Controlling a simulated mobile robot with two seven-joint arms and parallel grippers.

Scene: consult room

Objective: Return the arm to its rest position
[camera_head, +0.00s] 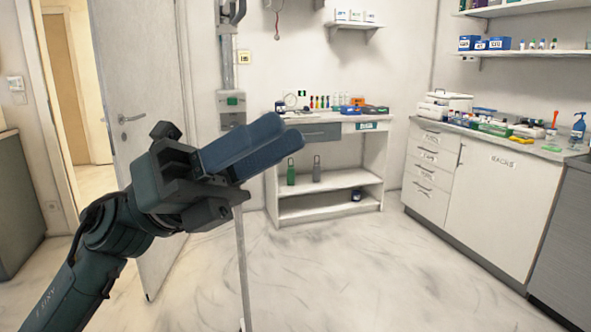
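My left arm (118,235) comes in from the lower left and is raised, reaching up and to the right. My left gripper (292,138) is in front of the open door and the back wall, with its blue fingers pointing right. The two fingers lie against each other with no clear gap, and nothing shows between them. The gripper hides part of the wall and the left end of the back bench. My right gripper is not in view.
A white bench (328,178) with a drawer and lower shelves stands at the back. A white cabinet (485,198) with a crowded worktop stands at the right. A thin pale pole (242,265) rises below the gripper. The door (139,85) is at the left. The middle floor (360,275) is clear.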

